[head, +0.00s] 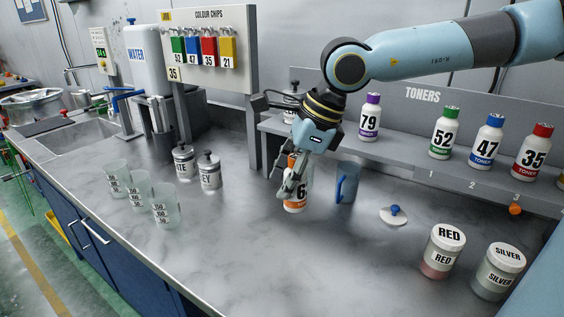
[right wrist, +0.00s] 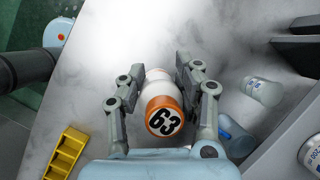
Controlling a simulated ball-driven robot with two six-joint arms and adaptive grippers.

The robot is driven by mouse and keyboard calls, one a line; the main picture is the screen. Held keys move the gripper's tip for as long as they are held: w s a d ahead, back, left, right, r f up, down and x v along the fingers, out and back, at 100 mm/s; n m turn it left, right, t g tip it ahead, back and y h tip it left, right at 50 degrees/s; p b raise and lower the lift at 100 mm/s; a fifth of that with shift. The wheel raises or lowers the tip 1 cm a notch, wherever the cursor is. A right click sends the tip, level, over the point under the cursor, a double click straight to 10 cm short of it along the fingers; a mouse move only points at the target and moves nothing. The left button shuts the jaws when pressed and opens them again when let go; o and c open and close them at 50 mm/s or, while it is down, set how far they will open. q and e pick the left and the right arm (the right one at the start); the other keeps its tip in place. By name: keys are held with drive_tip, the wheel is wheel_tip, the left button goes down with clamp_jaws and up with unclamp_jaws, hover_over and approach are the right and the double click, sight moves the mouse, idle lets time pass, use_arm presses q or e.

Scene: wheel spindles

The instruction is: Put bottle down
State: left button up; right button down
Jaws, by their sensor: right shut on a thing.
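A white toner bottle with an orange label (head: 297,205) is upright in my right gripper (head: 292,188), low at the counter top in the head view. Its orange cap marked 63 (right wrist: 163,118) shows in the right wrist view, between the two fingers of the gripper (right wrist: 158,92). The fingers are shut on the bottle and partly hide it in the head view. I cannot tell whether its base touches the counter (head: 240,235). My left gripper is not in view.
A blue mug (head: 347,183) stands just right of the bottle. A knobbed lid (head: 393,214) and the RED (head: 442,252) and SILVER (head: 498,272) jars are farther right. Toner bottles stand on the shelf (head: 400,160). Clear beakers (head: 165,207) stand left. Counter in front is clear.

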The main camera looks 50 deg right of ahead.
drive_tip(key=shift+n, duration=0.5)
drive_tip(key=w+a+f+b, duration=0.1)
drive_tip(key=w+f+b, duration=0.1)
drive_tip(key=w+f, duration=0.1)
drive_tip(key=w+a+f+b, duration=0.1)
drive_tip(key=w+f+b, duration=0.1)
drive_tip(key=w+f, duration=0.1)
drive_tip(key=w+a+f+b, duration=0.1)
drive_tip(key=w+f+b, duration=0.1)
drive_tip(key=f, duration=0.3)
drive_tip(key=shift+w+a+b, duration=0.15)
drive_tip(key=shift+w+b, duration=0.15)
drive_tip(key=shift+w, duration=0.4)
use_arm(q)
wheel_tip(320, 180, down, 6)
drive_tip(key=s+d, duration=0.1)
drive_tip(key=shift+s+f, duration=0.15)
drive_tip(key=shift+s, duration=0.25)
